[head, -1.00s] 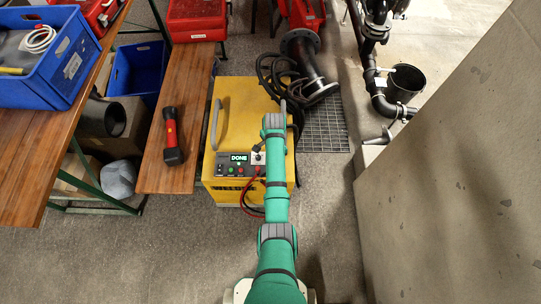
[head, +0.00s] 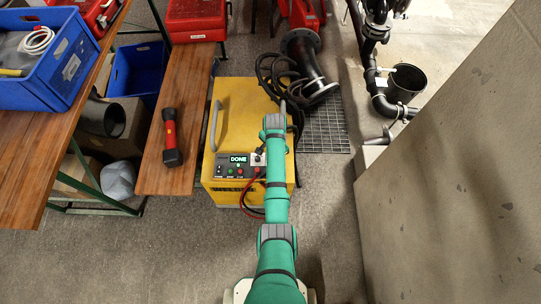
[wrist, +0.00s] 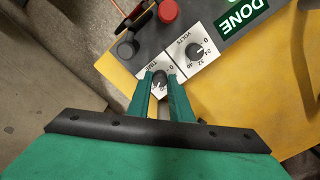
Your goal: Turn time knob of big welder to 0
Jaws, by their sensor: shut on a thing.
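The big welder (head: 247,112) is a yellow box with a grey handle, standing on the floor in the head view. Its dark panel has a display (wrist: 241,14) reading DONE. In the wrist view my gripper (wrist: 160,82) is shut on the time knob (wrist: 160,77), with one green finger on each side. The white time dial plate (wrist: 144,70) shows the word TIME and a 0 near the knob. The knob's pointer is too small and too covered to read. The volts knob (wrist: 195,50) is beside it, untouched. In the head view my arm hides part of the panel.
A red button (wrist: 167,11) and a dark knob-like part (wrist: 127,47) with cables sit close to the dials. A wooden bench holds a red-and-black torch (head: 171,137) left of the welder. A concrete wall (head: 460,190) stands to the right.

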